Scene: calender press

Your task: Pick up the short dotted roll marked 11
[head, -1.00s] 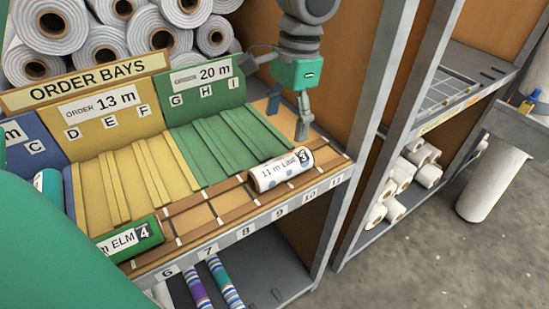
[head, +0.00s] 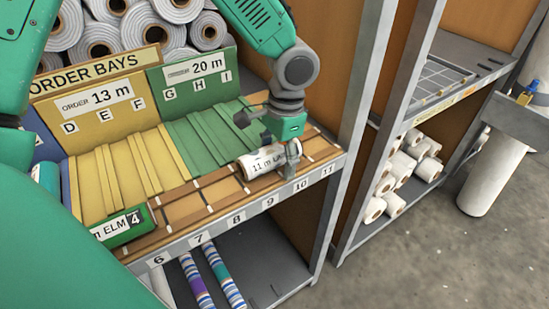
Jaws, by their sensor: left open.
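One grey finger stands in front of that end and hides the black number tag. I cannot tell whether the fingers touch the roll. My right gripper is not in view.
A green roll labelled ELM 4 (head: 125,227) lies farther left on the ledge. Yellow bays (head: 120,165) and green bays (head: 205,135) rise behind. A grey upright post (head: 350,130) stands close right of the gripper. Striped rolls (head: 225,278) lie below.

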